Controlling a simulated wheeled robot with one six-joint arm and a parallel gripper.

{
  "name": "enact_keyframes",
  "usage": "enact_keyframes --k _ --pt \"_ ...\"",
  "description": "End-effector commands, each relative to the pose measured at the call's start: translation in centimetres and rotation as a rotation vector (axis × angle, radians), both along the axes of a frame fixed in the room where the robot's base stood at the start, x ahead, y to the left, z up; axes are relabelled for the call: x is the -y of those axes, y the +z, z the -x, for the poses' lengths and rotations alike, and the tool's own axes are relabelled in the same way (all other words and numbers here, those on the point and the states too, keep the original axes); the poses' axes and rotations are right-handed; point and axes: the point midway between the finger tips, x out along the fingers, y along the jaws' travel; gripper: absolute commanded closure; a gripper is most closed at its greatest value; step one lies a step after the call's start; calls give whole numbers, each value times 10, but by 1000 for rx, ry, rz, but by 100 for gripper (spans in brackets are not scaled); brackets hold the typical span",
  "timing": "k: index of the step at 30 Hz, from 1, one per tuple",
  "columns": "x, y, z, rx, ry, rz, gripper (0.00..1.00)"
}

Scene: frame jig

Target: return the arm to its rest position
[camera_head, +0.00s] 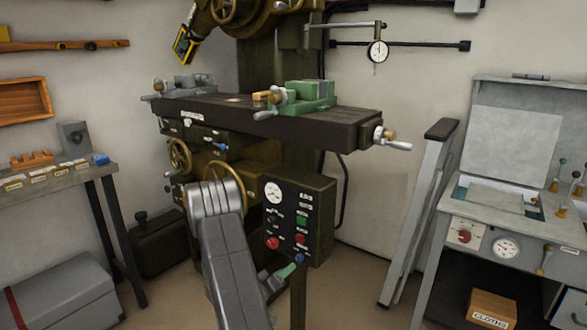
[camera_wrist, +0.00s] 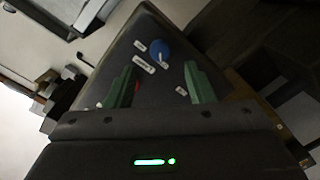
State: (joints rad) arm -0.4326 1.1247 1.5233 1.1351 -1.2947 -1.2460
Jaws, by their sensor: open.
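My arm (camera_head: 228,255) rises from the bottom middle of the head view, bent at its upper joint. My gripper (camera_head: 288,270) shows small, with a green finger, just below the dark control panel (camera_head: 318,215). In the wrist view my gripper (camera_wrist: 160,72) has its two green fingers well apart, and nothing is held between them. Beyond the fingers is a dark surface with white labels and a blue round part (camera_wrist: 158,50). The gap between fingertips and that surface cannot be judged.
The milling machine table (camera_head: 330,125) carries a green vise (camera_head: 310,97) above my arm. A workbench (camera_head: 60,178) stands at left with a grey chest (camera_head: 60,295) below. A grey cabinet machine (camera_head: 515,215) stands at right. Some floor (camera_head: 365,285) is free right of the panel.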

Motion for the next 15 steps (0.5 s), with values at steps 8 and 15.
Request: enact_keyframes --k 8,15 --pt "30 -2 -40 3 -2 0 51" --pt "40 -3 -55 1 -1 0 51"
